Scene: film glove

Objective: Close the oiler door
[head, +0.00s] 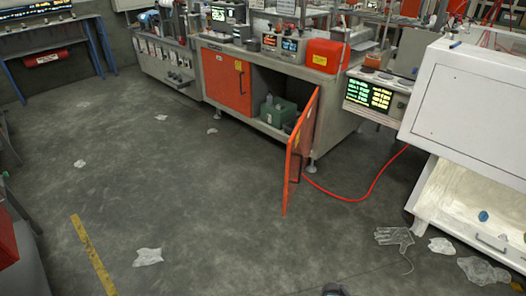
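The oiler door is most likely the orange door (299,150) that stands wide open, swung out toward me from the right side of a grey cabinet (335,110). It is seen nearly edge-on. The opening beside it shows a green box-like unit (278,113) with small bottles or fittings on the cabinet floor. A second orange door (226,80) with a dark handle is shut, to the left of the opening. My gripper cannot be made out. Only a small dark rounded part, which may be mine, shows at the bottom edge.
A red hose (370,192) runs across the floor right of the open door. A white cabinet (468,105) with a lower compartment stands at the right. A crumpled glove (395,237) and film scraps (148,257) lie about. The floor left of the door is mostly clear.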

